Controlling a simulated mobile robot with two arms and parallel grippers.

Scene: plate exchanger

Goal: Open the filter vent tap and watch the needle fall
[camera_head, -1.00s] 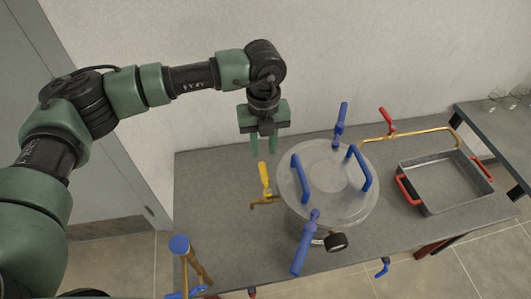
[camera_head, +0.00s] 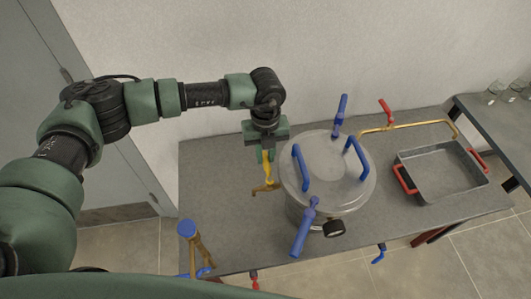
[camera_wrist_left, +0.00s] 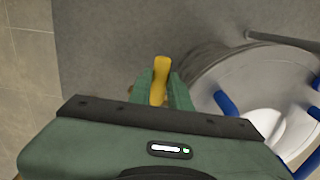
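The yellow-handled tap (camera_head: 264,187) sticks out from the left side of the round metal filter vessel (camera_head: 325,205); its yellow lever also shows in the left wrist view (camera_wrist_left: 159,68). My left gripper (camera_head: 266,157) points down over the lever. In the left wrist view its fingers (camera_wrist_left: 161,92) lie close on both sides of the lever, shut on it. A small dark round gauge (camera_head: 334,228) sits at the vessel's front; its needle is too small to read. My right gripper is not in view.
Blue handles (camera_head: 302,167) and blue clamps (camera_head: 303,232) stand on the vessel beside my left gripper. A blue-capped brass pipe (camera_head: 188,230) rises at the table's front left. A red-handled tray (camera_head: 405,160) and a brass pipe with a red tap (camera_head: 387,112) are at right.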

